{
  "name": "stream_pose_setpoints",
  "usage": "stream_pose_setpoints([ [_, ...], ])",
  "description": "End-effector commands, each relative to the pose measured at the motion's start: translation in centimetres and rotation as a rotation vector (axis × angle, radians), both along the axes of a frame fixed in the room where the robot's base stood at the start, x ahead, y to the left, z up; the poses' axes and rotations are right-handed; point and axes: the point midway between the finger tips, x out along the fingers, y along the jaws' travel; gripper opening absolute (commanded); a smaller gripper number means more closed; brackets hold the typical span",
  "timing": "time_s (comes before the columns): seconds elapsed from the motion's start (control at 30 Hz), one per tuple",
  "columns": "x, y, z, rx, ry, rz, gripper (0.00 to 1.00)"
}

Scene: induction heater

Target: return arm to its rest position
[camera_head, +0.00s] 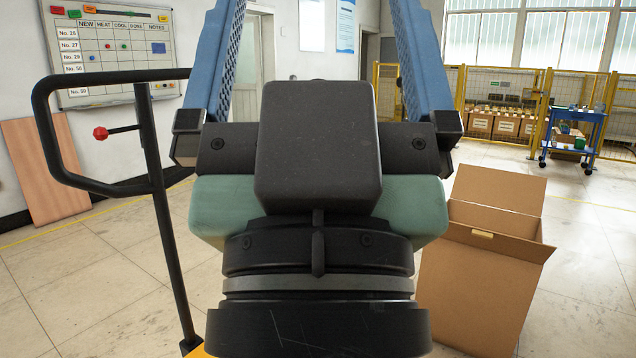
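My gripper (313,40) fills the middle of the head view, seen from behind, with its black and green body in the foreground. Its two blue fingers stand wide apart and point up and away. Their tips are cut off by the top edge of the picture. Nothing shows between the visible parts of the fingers. Most of my arm below the wrist is out of view.
A black tubular handle (157,180) with a red knob stands close on the left. An open cardboard box (480,285) is close on the right. Farther back are a whiteboard (105,50), yellow fencing (548,105) and a blue cart (577,115).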

Motion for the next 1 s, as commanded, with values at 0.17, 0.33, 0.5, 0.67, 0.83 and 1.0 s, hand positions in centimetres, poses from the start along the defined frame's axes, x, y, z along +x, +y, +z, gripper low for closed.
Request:
stream_pose_setpoints([
  [0.17, 0.0, 0.0, 7.3, -0.001, 0.000, 0.001, 1.00],
  [0.33, 0.0, 0.0, 12.6, 0.000, 0.000, 0.001, 1.00],
  [0.5, 0.0, 0.0, 17.8, 0.000, 0.000, 0.001, 1.00],
  [0.67, 0.0, 0.1, 22.8, 0.000, 0.000, 0.001, 1.00],
  [0.83, 0.0, 0.1, 27.7, -0.001, 0.000, 0.002, 1.00],
  [1.0, 0.0, 0.1, 29.9, -0.001, 0.000, 0.002, 1.00],
])
